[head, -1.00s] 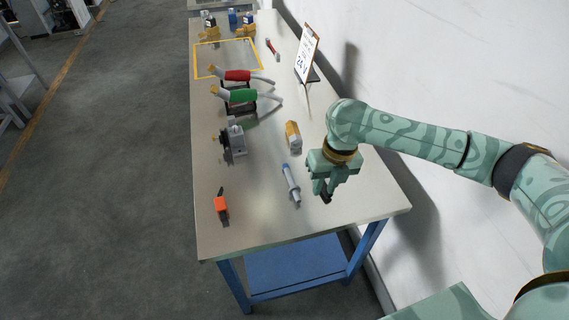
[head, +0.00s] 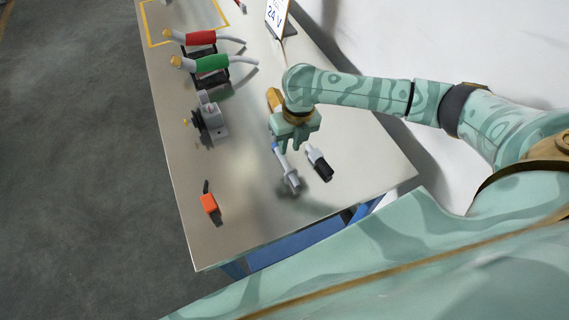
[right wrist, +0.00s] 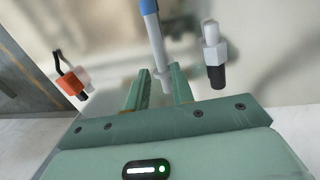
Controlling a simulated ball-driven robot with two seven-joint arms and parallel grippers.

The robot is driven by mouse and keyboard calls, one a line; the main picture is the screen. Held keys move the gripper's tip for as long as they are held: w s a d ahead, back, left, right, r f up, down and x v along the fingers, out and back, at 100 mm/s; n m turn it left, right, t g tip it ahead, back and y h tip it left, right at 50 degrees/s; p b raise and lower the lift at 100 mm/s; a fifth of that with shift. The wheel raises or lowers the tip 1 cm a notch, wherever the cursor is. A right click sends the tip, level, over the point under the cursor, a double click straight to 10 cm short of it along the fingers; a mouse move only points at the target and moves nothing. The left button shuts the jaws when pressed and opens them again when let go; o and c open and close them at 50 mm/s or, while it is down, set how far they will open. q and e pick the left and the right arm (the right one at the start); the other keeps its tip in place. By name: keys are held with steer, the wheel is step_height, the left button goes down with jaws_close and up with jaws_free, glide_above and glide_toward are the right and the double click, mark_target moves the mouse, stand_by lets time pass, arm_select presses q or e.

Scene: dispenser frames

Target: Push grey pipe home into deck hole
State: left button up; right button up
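A grey pipe-like piece with a blue end (head: 288,172) lies on the table, and it also shows in the right wrist view (right wrist: 154,38). Grey bent pipes with red (head: 200,38) and green (head: 212,63) sleeves rest on a black stand. I cannot make out a deck hole. My left gripper is not in view.
A grey and black piece (head: 319,162) lies right of the blue-ended one. An orange piece (head: 209,203) lies near the table's front left, a grey block with a knob (head: 212,122) behind it. A yellow piece (head: 273,98) is partly behind my gripper. A sign (head: 277,15) stands farther back.

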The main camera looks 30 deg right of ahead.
mark_target(285, 160)
steer(key=f, duration=0.2)
steer(key=shift+a+f, duration=0.2)
steer(key=shift+f, duration=0.1)
steer(key=f, duration=0.1)
steer(key=f+b, duration=0.1)
steer(key=f, duration=0.1)
steer(key=f+b, duration=0.1)
steer(key=shift+w+a+f, duration=0.2)
steer(key=shift+w+a, duration=0.1)
steer(key=shift+w, duration=0.1)
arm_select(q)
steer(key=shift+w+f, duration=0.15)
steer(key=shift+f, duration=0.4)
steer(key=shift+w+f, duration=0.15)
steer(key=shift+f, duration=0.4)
arm_select(e)
jaws_close()
